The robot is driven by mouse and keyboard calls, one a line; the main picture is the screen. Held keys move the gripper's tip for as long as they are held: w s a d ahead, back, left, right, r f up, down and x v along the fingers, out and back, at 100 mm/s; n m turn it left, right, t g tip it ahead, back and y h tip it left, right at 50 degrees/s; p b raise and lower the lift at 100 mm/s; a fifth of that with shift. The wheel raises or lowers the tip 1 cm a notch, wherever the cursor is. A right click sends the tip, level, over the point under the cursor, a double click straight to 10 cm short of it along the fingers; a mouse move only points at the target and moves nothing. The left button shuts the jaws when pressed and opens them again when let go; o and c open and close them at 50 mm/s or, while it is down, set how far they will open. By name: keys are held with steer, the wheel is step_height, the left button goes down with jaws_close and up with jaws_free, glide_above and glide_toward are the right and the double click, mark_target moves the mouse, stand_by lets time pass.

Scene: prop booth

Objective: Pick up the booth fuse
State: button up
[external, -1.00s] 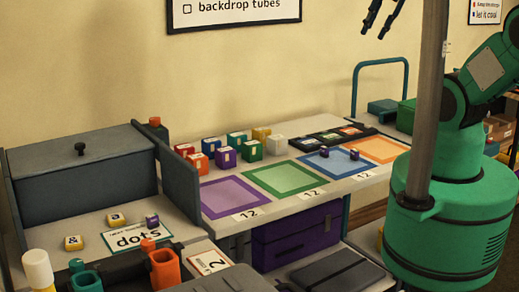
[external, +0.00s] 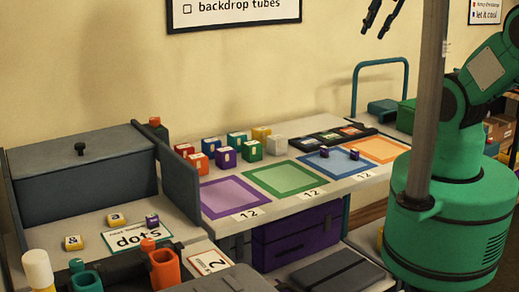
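My gripper (external: 376,22) hangs at the top of the external view, in front of the wall and high above the table. Its dark fingers are apart, with nothing seen between them. I cannot tell which thing is the booth fuse; none carries a readable fuse label. Small purple cubes sit by the dots card (external: 112,241) and on the blue square (external: 349,171).
A grey lidded box (external: 75,185) and a grey upright panel (external: 180,190) stand at left. Purple (external: 220,187), green (external: 265,171) and orange (external: 365,144) outlined squares line the table. Orange (external: 165,270) and teal (external: 87,283) holders stand in front. A grey pole rises at right.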

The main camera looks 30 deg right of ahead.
steer(key=w+a+r+n+g+y+p, duration=0.1)
steer(key=w+a+r+n+g+p, duration=0.15)
steer(key=w+a+n, duration=1.1)
steer(key=w+a+f+n+g+p, duration=0.1)
steer(key=w+a+f+n+g, duration=0.15)
steer(key=w+a, duration=0.45)
steer(key=w+a+f+n+g+p, duration=0.1)
steer(key=w+a+f+n, duration=0.3)
steer(key=a, duration=0.6)
steer(key=w+a+f+n+g+p, duration=0.1)
steer(key=a+f+n, duration=0.4)
steer(key=a, duration=0.4)
steer(key=w+a+f+n+g, duration=0.1)
steer(key=a+f+n, duration=0.3)
steer(key=a+f, duration=0.3)
steer(key=s+a+f+n+g+p, duration=0.1)
steer(key=s+a+f+n, duration=0.2)
steer(key=a+f, duration=0.5)
steer(key=s+a+f+n+g+h+p, duration=0.1)
steer(key=s+a+f+n, duration=0.3)
steer(key=a+f, duration=0.5)
steer(key=shift+n+h, duration=0.3)
steer(key=shift+n, duration=0.6)
steer(key=shift+f, duration=0.15)
